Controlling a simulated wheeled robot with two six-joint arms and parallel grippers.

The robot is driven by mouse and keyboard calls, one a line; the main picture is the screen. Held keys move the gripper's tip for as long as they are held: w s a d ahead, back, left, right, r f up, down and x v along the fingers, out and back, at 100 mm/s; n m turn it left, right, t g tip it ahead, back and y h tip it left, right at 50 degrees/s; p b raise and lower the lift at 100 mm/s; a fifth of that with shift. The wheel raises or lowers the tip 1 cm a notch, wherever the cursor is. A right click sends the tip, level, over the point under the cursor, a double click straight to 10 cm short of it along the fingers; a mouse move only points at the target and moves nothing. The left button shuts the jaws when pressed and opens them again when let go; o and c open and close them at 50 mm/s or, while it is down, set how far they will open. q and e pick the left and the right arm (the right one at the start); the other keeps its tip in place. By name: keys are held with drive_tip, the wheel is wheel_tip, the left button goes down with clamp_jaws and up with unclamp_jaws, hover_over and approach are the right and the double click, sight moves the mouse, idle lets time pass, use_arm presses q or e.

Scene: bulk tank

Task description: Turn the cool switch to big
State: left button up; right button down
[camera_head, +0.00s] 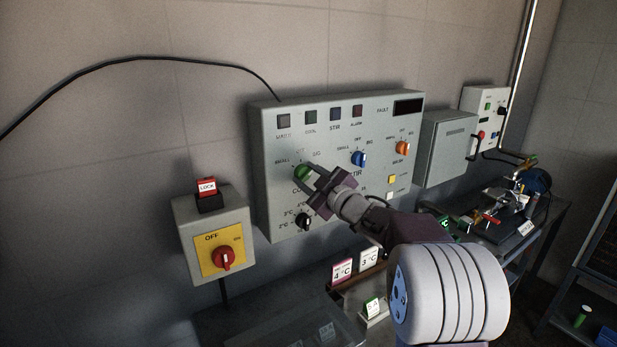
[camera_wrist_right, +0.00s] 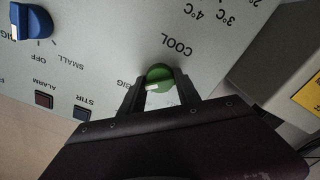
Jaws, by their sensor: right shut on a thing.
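The cool switch is a green round knob (camera_head: 302,172) on the left part of the grey control panel (camera_head: 380,118). It has SMALL, OFF and BIG marks around it. My right gripper (camera_head: 308,175) is at the knob, its two fingers closed on either side of it. The wrist view shows the green knob (camera_wrist_right: 158,75) between the dark fingertips (camera_wrist_right: 160,84), with a white mark on its lower side. The fingers hide some labels, so I cannot tell surely which mark it points to. My left gripper is not in view.
A blue knob (camera_head: 358,158), an orange knob (camera_head: 401,148) and a black knob (camera_head: 303,221) are on the same panel. Small temperature cards (camera_head: 342,271) stand below. A bench with equipment (camera_head: 510,235) is at right.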

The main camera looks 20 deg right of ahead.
drive_tip(key=c, duration=0.9)
unclamp_jaws()
drive_tip(key=s, duration=0.3)
drive_tip(key=s+d, duration=0.1)
drive_tip(key=s, duration=0.5)
drive_tip(key=shift+d, duration=0.15)
